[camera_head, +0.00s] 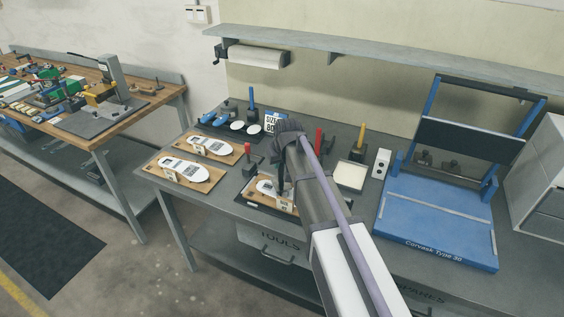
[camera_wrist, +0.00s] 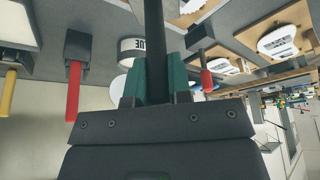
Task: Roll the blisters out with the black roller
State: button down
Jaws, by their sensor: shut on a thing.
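My gripper (camera_wrist: 154,82) is shut on the upright black handle of the black roller (camera_wrist: 154,35), between its green finger pads. The roller's far end is out of the wrist view. In the head view my gripper (camera_head: 280,172) is over the front wooden board, with its dark parts hiding much of what it holds. A white insole (camera_head: 265,187) lies on that board, partly hidden by my arm. I cannot tell whether the roller touches it. No blisters can be made out at this size.
Two more white insoles (camera_head: 184,170) (camera_head: 211,145) lie on wooden boards to the left. A red-handled tool (camera_head: 248,151) stands beside the front board. A yellow-handled tool (camera_head: 360,137), a white pad (camera_head: 350,175) and a blue press (camera_head: 436,222) are to the right.

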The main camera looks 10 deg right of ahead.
jog(key=shift+r+p, duration=2.9)
jog(key=shift+r, duration=0.1)
notch_tip(320, 180, up, 3)
jog(key=p, duration=0.3)
jog(key=shift+r, duration=0.1)
